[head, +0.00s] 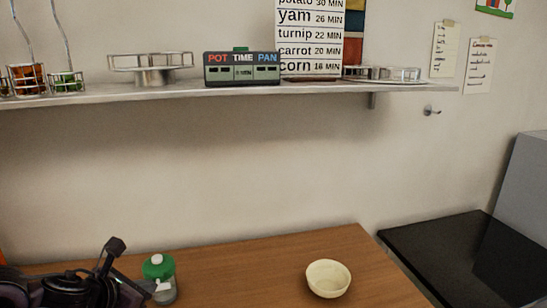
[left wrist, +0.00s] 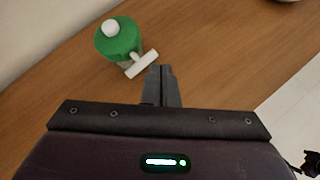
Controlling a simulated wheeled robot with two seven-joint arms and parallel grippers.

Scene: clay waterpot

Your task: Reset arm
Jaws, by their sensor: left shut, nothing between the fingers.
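My left gripper shows in the left wrist view (left wrist: 160,72), with its two fingers closed together and nothing between them. In the head view my left arm comes in at the lower left, and its fingers are hard to make out. A small jar with a green lid (head: 158,268) stands on the wooden table just right of that arm. In the left wrist view its green top (left wrist: 118,38), with a white knob and a white spout or handle, lies just beyond and left of the fingertips. The fingers look apart from it. My right gripper does not show.
A cream bowl (head: 328,279) stands on the wooden table (head: 240,270), with clear tabletop between it and the jar. A black counter (head: 470,262) is at the right. A wall shelf (head: 220,92) above holds racks, a timer (head: 242,69) and a vegetable chart (head: 310,40).

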